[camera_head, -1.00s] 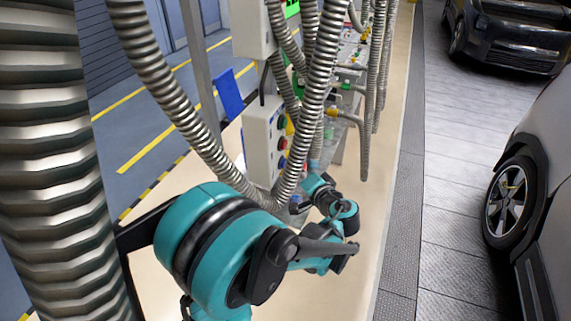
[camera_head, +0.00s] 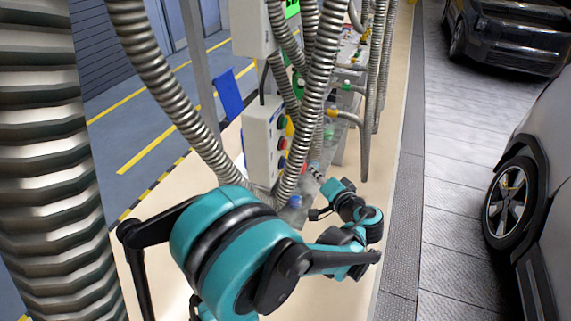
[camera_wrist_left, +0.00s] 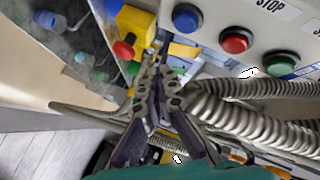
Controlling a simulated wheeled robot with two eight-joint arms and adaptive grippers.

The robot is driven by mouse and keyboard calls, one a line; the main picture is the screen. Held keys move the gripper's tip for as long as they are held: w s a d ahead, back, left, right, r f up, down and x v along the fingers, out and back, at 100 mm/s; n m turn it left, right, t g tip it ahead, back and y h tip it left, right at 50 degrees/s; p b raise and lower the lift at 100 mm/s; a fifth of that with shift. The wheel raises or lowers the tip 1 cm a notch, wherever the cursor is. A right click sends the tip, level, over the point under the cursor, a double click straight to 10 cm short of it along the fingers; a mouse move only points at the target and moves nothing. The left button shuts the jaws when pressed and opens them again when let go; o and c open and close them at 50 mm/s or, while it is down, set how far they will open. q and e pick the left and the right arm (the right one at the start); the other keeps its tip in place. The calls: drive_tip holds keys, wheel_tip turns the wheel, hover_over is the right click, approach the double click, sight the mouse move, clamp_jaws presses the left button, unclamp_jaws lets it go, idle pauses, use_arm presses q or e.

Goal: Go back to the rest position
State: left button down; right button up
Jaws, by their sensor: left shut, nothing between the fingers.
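My left arm reaches from the bottom of the head view, with its wrist bent back up beside the line equipment. My left gripper (camera_head: 316,170) looks small there, near the lower end of the hanging metal hoses. In the left wrist view the left gripper (camera_wrist_left: 157,70) has its dark fingers together, with nothing held between them. My right gripper is in neither view.
A grey control box (camera_head: 262,142) with coloured buttons stands left of the wrist; in the wrist view its panel (camera_wrist_left: 262,22) looks close. Ribbed hoses (camera_head: 318,95) hang near the arm. Cars (camera_head: 550,190) stand right. The walkway (camera_head: 395,240) is clear.

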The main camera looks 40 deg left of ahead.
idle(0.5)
use_arm(q)
drive_tip(key=s+d+f+h+b, duration=1.1)
drive_tip(key=s+d+f+h, duration=0.2)
drive_tip(key=s+f, duration=0.3)
drive_tip(key=s, duration=0.2)
drive_tip(key=shift+s+f+g, duration=0.15)
drive_tip(key=shift+s+g, duration=0.2)
drive_tip(key=shift+g, duration=0.05)
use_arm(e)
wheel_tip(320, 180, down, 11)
use_arm(q)
drive_tip(key=shift+d, duration=0.1)
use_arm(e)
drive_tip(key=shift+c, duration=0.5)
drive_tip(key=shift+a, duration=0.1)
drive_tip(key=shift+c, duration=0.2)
